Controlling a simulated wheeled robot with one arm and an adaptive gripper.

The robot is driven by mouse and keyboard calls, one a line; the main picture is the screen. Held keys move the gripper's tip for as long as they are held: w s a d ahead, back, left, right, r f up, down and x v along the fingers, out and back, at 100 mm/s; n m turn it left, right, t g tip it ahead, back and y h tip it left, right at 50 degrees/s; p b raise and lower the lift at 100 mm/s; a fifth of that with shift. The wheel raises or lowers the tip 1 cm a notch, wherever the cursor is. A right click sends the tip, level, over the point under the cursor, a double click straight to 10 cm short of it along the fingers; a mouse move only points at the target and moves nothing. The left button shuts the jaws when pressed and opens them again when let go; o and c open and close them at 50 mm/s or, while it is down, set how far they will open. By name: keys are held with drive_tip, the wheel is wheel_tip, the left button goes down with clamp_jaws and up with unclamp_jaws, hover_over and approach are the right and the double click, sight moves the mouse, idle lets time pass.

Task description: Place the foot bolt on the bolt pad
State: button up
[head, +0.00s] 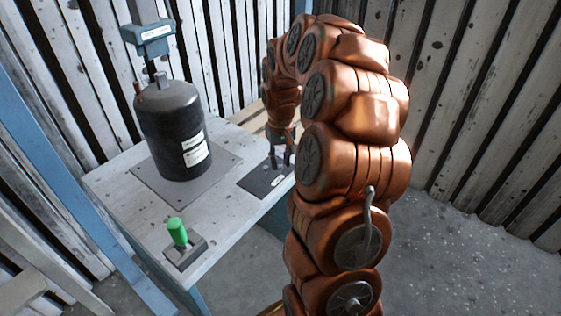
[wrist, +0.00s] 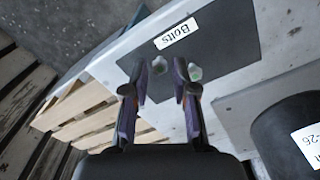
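The bolt pad, a dark plate labelled "Bolts" (wrist: 225,40), lies flat on the table near its edge; it also shows in the head view (head: 256,186). My gripper (wrist: 159,70) is over the pad, pointing down at it in the head view (head: 280,160). Its two fingers are apart. A small grey bolt (wrist: 160,64) shows in the gap between the fingertips, with space visible on both sides. A second small bolt with a greenish top (wrist: 195,72) shows just right of the right finger. I cannot tell which is the foot bolt.
A black cylindrical housing (head: 172,125) stands on a grey plate on the table (head: 120,185). A green-topped peg (head: 177,232) stands on a small dark base at the front. A blue-grey tool head (head: 153,38) hangs above the housing. A wooden pallet (wrist: 95,110) lies beyond the table.

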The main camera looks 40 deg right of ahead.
sight(280, 167)
wheel_tip(280, 167, up, 11)
drive_tip(key=p, duration=0.3)
drive_tip(key=s+a+n, duration=0.2)
drive_tip(key=s+a, duration=0.3)
drive_tip(key=a, duration=0.5)
drive_tip(key=s+a+f+g, duration=0.1)
drive_tip(key=s+a, duration=0.4)
drive_tip(key=s, duration=0.3)
drive_tip(key=s+a+f+n+g, duration=0.1)
drive_tip(key=s+a, duration=0.4)
drive_tip(key=s, duration=0.3)
drive_tip(key=s+a+f+g, duration=0.1)
drive_tip(key=s+a, duration=0.3)
drive_tip(key=s, duration=0.4)
drive_tip(key=shift+s+a+n+g, duration=0.25)
drive_tip(key=shift+a+n+g, duration=0.05)
drive_tip(key=shift+a+g, duration=0.1)
wheel_tip(280, 167, up, 34)
drive_tip(key=w+t+p, duration=0.1)
drive_tip(key=t+p, duration=0.1)
drive_tip(key=p, duration=2.9)
drive_tip(key=shift+w+d+f+p, duration=0.15)
drive_tip(key=shift+w+f+p, duration=0.05)
drive_tip(key=shift+w+p, duration=0.2)
